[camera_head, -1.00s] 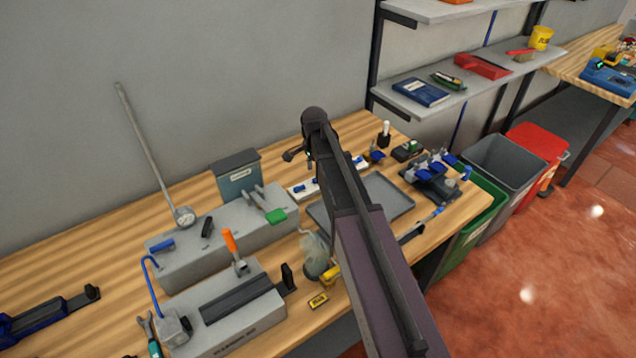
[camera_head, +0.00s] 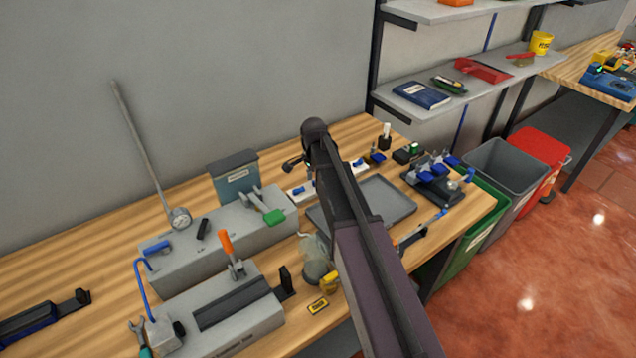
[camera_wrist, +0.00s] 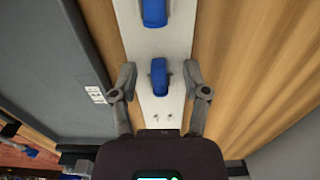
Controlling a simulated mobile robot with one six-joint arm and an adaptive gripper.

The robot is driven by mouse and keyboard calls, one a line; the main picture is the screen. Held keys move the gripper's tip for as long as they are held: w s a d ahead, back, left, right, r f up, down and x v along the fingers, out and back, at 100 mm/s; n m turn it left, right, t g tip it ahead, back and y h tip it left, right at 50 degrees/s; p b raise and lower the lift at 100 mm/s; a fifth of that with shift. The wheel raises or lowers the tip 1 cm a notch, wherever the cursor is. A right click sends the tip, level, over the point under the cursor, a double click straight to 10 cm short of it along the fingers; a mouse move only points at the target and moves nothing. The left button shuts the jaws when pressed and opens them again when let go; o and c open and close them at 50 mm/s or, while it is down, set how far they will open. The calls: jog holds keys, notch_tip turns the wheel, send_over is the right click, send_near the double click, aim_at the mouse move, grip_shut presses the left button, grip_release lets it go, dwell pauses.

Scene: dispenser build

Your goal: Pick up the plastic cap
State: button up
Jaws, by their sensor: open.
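In the wrist view, a small blue piece that looks like the plastic cap (camera_wrist: 158,77) sits on a white strip (camera_wrist: 155,48). A second, similar blue piece (camera_wrist: 154,12) is farther up the same strip. My gripper (camera_wrist: 160,74) is open, with one finger on each side of the nearer blue piece; I see a gap on both sides. I cannot tell the height between fingertips and strip. In the head view, my gripper (camera_head: 293,163) hangs over the white strip (camera_head: 302,193) at the back of the bench, and my arm hides part of it.
A grey tray (camera_head: 388,200) lies right of my arm. A grey fixture (camera_head: 240,232) with a box behind it stands on the left. A dark stand with blue parts (camera_head: 432,185) is at the right bench end, beside the bins (camera_head: 500,165).

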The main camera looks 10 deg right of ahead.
jog(key=c, duration=0.8)
jog(key=shift+r, duration=0.15)
notch_tip(320, 180, up, 4)
jog(key=p, duration=0.3)
jog(key=shift+f+p, duration=0.25)
jog(key=shift+p, duration=0.1)
jog(key=s+d, duration=0.2)
jog(key=s, duration=0.3)
jog(key=s+d+p, duration=0.1)
jog(key=s+d, duration=0.1)
jog(key=s, duration=0.3)
jog(key=s+d+r, duration=0.1)
jog(key=s+d, duration=0.1)
jog(key=s, duration=0.2)
jog(key=shift+s+d+r, duration=0.1)
jog(key=shift+s, duration=0.3)
